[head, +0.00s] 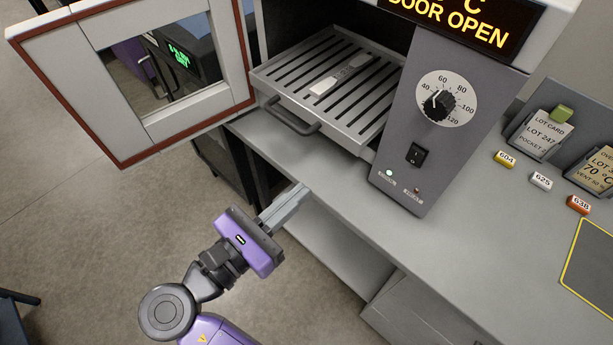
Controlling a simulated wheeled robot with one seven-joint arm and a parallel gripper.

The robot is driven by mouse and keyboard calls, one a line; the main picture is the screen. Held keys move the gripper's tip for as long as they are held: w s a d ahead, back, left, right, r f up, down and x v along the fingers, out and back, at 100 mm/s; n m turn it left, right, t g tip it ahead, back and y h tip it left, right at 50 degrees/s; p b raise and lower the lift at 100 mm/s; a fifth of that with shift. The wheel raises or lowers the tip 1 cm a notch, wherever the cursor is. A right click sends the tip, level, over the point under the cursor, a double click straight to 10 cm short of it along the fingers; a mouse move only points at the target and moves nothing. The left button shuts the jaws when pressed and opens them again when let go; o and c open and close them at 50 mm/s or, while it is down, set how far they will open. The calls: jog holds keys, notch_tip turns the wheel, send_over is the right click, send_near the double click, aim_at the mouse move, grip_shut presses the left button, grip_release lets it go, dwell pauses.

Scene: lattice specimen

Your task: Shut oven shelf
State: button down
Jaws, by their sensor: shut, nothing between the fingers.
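The oven shelf (346,118) is a grey slotted metal tray with a bar handle (291,118) at its front. It sticks out of the oven opening over the bench. A pale, flat dumbbell-shaped specimen (341,75) lies on it. The oven door (130,70), white with a red-brown seal and a window, stands open to the left. My gripper (303,190) is shut and empty, in front of and below the shelf handle, near the bench's front edge. It appears apart from the handle.
The oven's control panel (435,115) stands right of the shelf, with a dial, a switch and a display (455,22) reading "DOOR OPEN". Small numbered blocks (541,181) and card holders (545,130) are on the bench at right. The bench top (400,235) before the panel is clear.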

aim_at(353, 146)
jog(key=p+x, duration=0.1)
jog(key=x, duration=1.1)
jog(key=shift+w+d+p, duration=0.2)
jog(key=shift+d+p, duration=0.05)
jog(key=shift+p, duration=0.1)
